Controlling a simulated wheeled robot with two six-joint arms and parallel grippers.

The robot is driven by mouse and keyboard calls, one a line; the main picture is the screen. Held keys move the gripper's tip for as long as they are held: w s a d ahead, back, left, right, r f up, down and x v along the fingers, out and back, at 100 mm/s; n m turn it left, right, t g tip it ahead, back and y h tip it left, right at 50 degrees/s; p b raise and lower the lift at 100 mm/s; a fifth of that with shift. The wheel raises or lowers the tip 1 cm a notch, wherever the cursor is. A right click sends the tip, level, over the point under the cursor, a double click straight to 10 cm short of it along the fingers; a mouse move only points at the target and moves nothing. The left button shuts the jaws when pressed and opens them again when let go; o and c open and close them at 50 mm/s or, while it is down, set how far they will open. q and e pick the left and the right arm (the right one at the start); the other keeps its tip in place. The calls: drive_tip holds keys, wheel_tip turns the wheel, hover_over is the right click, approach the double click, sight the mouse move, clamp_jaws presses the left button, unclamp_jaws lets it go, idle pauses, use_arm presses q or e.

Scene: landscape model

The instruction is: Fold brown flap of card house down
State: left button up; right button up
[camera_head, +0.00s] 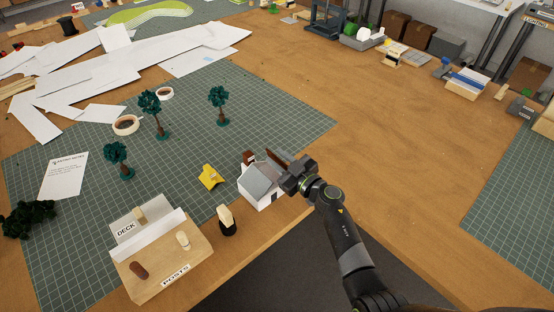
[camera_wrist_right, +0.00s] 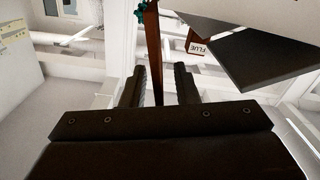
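The small card house (camera_head: 260,198) has white walls and a grey roof panel (camera_head: 262,180); it stands at the mat's right edge. Its brown flap (camera_head: 275,158) stands raised behind the grey panel. In the right wrist view the brown flap (camera_wrist_right: 153,45) shows edge-on, as a narrow strip between my fingers. My right gripper (camera_head: 284,166) is at the house's upper right. In the wrist view its fingers (camera_wrist_right: 159,88) are apart, with a visible gap on the flap's right. The fingertips partly hide the flap in the head view. My left gripper is out of view.
A brown block marked FLUE (camera_wrist_right: 197,44) is beside the grey panel, close right of my fingers. A yellow piece (camera_head: 210,177), a dark-based peg (camera_head: 227,222) and a wooden posts tray (camera_head: 150,285) are left of the house. The wooden table is clear to the right (camera_head: 400,150).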

drive_tip(key=shift+w+a, duration=0.3)
drive_tip(key=shift+w, duration=0.05)
clamp_jaws()
